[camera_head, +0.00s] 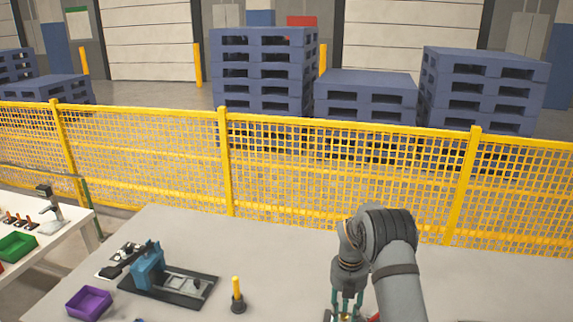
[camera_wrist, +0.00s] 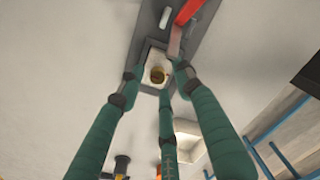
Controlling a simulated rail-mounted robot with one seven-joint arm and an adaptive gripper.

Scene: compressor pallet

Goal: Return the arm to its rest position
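My gripper (camera_head: 346,304) points down at the right of the table in the head view, with its tips cut off by the bottom edge. In the wrist view its three green fingers (camera_wrist: 159,80) stand around a small white square part (camera_wrist: 154,58) with a brownish round hole. The fingertips are close to the part's sides. I cannot tell whether they touch it. The white part sits at a dark grey plate (camera_wrist: 150,32) that carries a red bar (camera_wrist: 188,11).
A blue fixture (camera_head: 148,268) on a dark base, a purple bin (camera_head: 89,303) and a yellow-topped peg (camera_head: 237,295) stand at the table's left and middle. A yellow mesh fence (camera_head: 340,170) runs behind, with blue pallets (camera_head: 265,75) beyond it. The table's back middle is clear.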

